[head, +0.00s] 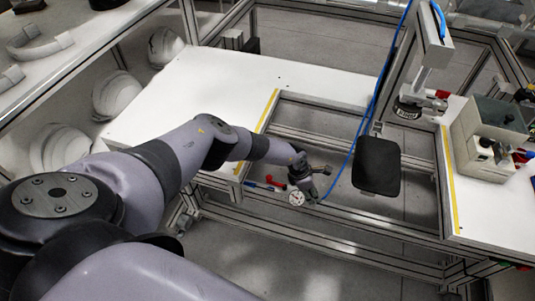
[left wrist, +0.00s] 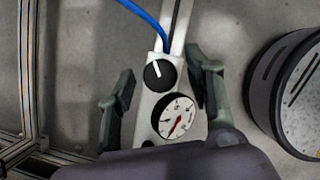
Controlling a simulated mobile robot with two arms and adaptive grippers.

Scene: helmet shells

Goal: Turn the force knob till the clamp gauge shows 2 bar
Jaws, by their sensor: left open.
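The force knob (left wrist: 160,74) is black with a white mark pointing up and slightly left. The clamp gauge (left wrist: 177,117) sits just below it on the same pale unit; it has a white face and a red needle pointing down and slightly left. Its numbers are too small to read. The gauge also shows in the head view (head: 297,198), at the frame's front rail. My left gripper (left wrist: 159,66) is open, its fingers on either side of the knob and apart from it. It also shows in the head view (head: 305,178). My right gripper is not in view.
A blue hose (left wrist: 147,22) runs to the unit above the knob. A dark round part (left wrist: 285,90) stands close on the right. Red and blue pens lie beside the gripper.

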